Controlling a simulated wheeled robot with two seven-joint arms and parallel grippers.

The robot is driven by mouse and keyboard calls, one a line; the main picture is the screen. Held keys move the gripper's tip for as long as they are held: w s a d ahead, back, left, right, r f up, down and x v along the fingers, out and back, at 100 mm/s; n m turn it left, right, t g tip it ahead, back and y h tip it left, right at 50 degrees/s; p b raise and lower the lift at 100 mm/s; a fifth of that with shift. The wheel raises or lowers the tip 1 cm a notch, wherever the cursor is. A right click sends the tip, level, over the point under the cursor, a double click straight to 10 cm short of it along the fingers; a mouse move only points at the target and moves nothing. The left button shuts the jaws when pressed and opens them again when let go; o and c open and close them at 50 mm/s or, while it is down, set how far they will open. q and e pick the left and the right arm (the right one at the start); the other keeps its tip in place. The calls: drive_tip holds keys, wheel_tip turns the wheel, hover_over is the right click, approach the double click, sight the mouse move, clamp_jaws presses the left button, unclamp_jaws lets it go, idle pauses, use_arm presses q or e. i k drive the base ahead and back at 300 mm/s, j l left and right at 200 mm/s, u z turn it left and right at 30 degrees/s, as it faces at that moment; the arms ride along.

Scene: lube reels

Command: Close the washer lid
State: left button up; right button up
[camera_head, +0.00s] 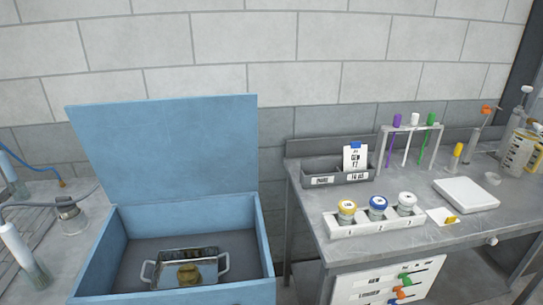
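The washer is a blue open-topped box (265,245) at the lower left of centre. Its flat blue lid (168,150) stands raised at the back, leaning slightly backward near the wall. Inside the washer sits a shiny metal basket (203,265) with a handle at each side, and a brownish-gold part (188,273) lies in it. Neither of my grippers shows clearly in the head view, so their state cannot be seen.
A grey metal bench (310,215) stands at the right. It bears a white tray (375,228) of three capped jars, a grey bin (325,172), a rack (413,128) with coloured tools and a white scale (466,194). A gap separates washer and bench.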

sight(138, 150)
drive_tip(key=u, duration=1.25)
drive_tip(key=i+l+u, duration=0.15)
drive_tip(key=l, duration=0.4)
drive_tip(key=l+u, duration=0.2)
drive_tip(key=l, duration=0.35)
